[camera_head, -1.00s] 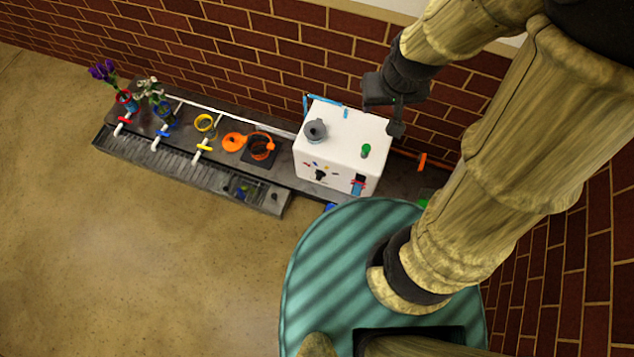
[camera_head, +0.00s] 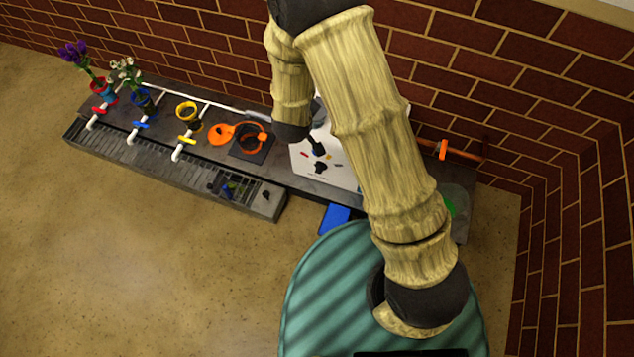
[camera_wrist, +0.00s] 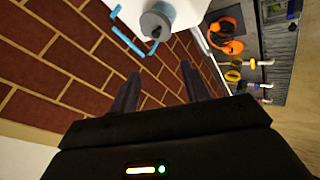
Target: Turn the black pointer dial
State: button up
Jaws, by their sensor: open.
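The black pointer dial (camera_head: 319,168) is on the front of a white box (camera_head: 345,178), with small coloured marks around it. Which mark it points at is too small to tell. My arm covers much of the box in the head view. My gripper (camera_wrist: 160,72) is open and empty in the wrist view, its two dark fingers apart over the brick wall. The white box (camera_wrist: 182,12) is at the top of that view, beyond the fingertips, and the dial does not show there.
A grey round fitting (camera_wrist: 156,24) and a light blue handle (camera_wrist: 128,40) are on the box. A blue piece (camera_head: 335,217) is below the box. The brick wall is close behind.

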jog(key=s+a+f+n+t+h+b, duration=0.1)
jog(key=s+a+f+n+h+b, duration=0.15)
jog(key=f+b, duration=0.6)
jog(key=s+a+f+n+t+h+b, duration=0.1)
jog(key=f+n+t+b, duration=0.2)
jog(key=f, duration=1.1)
jog(key=n+h+b, duration=0.1)
jog(key=n+b, duration=0.2)
jog(key=b, duration=0.4)
send_near(318, 172)
jog(key=s+a+r, duration=0.2)
jog(key=a+r, duration=0.1)
jog(key=a, duration=0.1)
jog(key=s+f+n+t+h+b, duration=0.2)
jog(key=s+f+n+t+b, duration=0.2)
jog(key=s+f+n+b, duration=0.1)
notch_tip(318, 172, down, 2)
jog(key=shift+s+f+b, duration=0.15)
jog(key=shift+s+b, duration=0.3)
jog(key=shift+b, duration=0.5)
jog(key=shift+d, duration=0.15)
jog(key=b+x, duration=0.8)
jog(key=x, duration=0.9)
jog(key=shift+w+d+b, duration=0.1)
jog(key=shift+w+b, duration=0.1)
jog(key=shift+b, duration=0.1)
jog(key=shift+c, duration=0.5)
